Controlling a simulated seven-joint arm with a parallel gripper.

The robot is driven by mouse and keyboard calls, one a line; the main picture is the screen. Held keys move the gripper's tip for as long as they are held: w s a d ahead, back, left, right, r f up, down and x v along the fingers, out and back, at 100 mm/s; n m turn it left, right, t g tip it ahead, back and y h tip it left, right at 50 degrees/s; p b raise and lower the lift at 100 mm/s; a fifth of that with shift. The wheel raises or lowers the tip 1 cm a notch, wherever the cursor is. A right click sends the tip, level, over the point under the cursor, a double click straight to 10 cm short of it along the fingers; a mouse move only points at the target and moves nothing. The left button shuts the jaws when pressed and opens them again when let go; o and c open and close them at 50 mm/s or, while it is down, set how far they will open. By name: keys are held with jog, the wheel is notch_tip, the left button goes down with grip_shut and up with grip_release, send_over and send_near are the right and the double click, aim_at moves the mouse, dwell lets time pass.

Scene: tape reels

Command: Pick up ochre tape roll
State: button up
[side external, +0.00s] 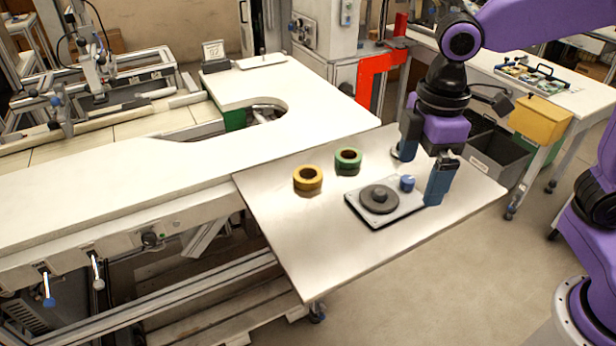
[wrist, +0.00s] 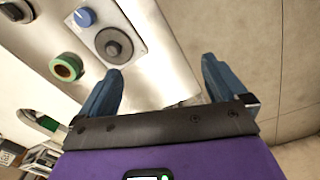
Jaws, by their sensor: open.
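The ochre tape roll (side external: 308,179) lies flat on the left part of the metal table in the side external view. I cannot make it out in the wrist view. A green tape roll (side external: 348,161) lies to its right and slightly farther back, apart from it; it also shows in the wrist view (wrist: 66,67). My gripper (side external: 418,180) is above the right part of the table, well to the right of both rolls. Its blue fingers are wide apart, with nothing between them, as the wrist view shows (wrist: 160,80).
A flat device with a dark round disc (side external: 379,199) and a blue knob (side external: 407,183) sits on the table between my gripper and the ochre roll. The metal table (side external: 310,245) is bare at the front left. A white worktop (side external: 130,205) adjoins on the left.

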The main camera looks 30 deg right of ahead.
jog(key=w+a+r+n, duration=0.1)
jog(key=w+a, duration=0.2)
jog(key=w, duration=0.4)
jog(key=w+a+r, duration=0.1)
jog(key=w+a, duration=0.2)
jog(key=w, duration=0.4)
jog(key=n, duration=0.1)
send_over(310, 170)
jog(key=s+a, duration=0.1)
jog(key=f, duration=1.7)
jog(key=shift+s+d, duration=0.1)
jog(key=shift+s, duration=0.15)
jog(key=shift+c, duration=0.3)
jog(key=c, duration=1.1)
